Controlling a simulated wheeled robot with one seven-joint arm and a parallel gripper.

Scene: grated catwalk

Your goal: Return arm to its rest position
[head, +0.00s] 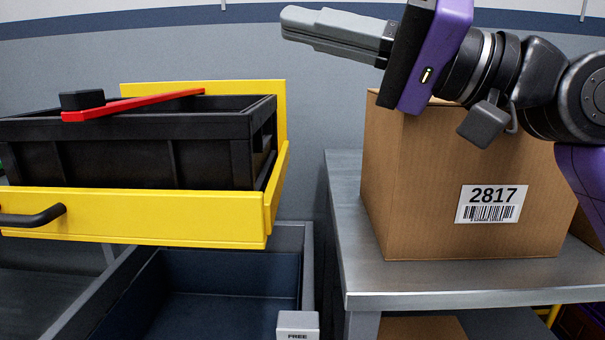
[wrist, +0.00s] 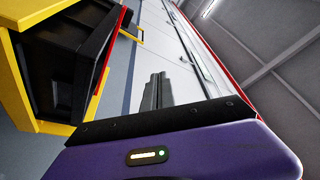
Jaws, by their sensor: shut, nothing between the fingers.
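My gripper (head: 287,25) is at the top middle of the head view, with its grey fingers pointing left and closed together. Nothing is between them. It is raised above and left of the cardboard box, clear of it. In the wrist view my gripper's fingers (wrist: 157,80) also show pressed together. My arm comes in from the right of the head view, in front of the top of the box.
A yellow tray (head: 140,212) at left holds a black crate (head: 130,125) with a red bar (head: 135,104) across it. Below is an open dark bin (head: 210,295). A cardboard box (head: 425,190) labelled 2817 stands on a metal table (head: 345,230). Open air lies between crate and box.

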